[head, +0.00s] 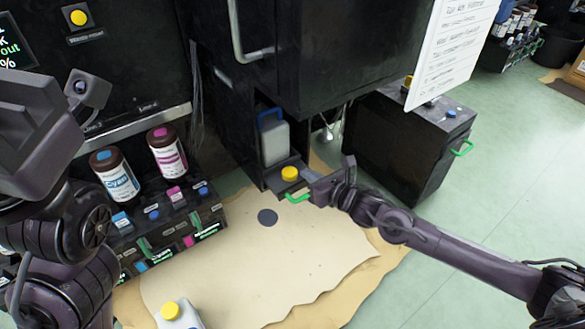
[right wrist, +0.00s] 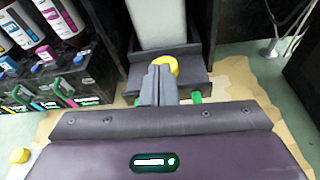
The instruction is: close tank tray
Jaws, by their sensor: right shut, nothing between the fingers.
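The black tank tray (head: 276,182) sticks out a little at the foot of the dark cabinet. A yellow cap (head: 289,173) is on its front part, and a green handle (head: 297,198) is on its front. A pale tank (head: 275,143) with a blue handle stands behind the cap, inside the bay. My right gripper (head: 316,188) is shut and empty, close to the tray front. In the right wrist view its fingers (right wrist: 157,78) overlap the tray (right wrist: 193,80) and partly cover the green handle (right wrist: 197,97); contact is unclear. My left gripper (head: 45,120) is at the far left; its fingertips are unclear.
Cyan (head: 116,176) and magenta (head: 168,152) ink bottles stand above a row of ink ports at left. A white container with a yellow cap (head: 171,311) is at the bottom. A black box (head: 408,140) stands right of the bay. Cardboard (head: 265,265) covers the floor before the tray.

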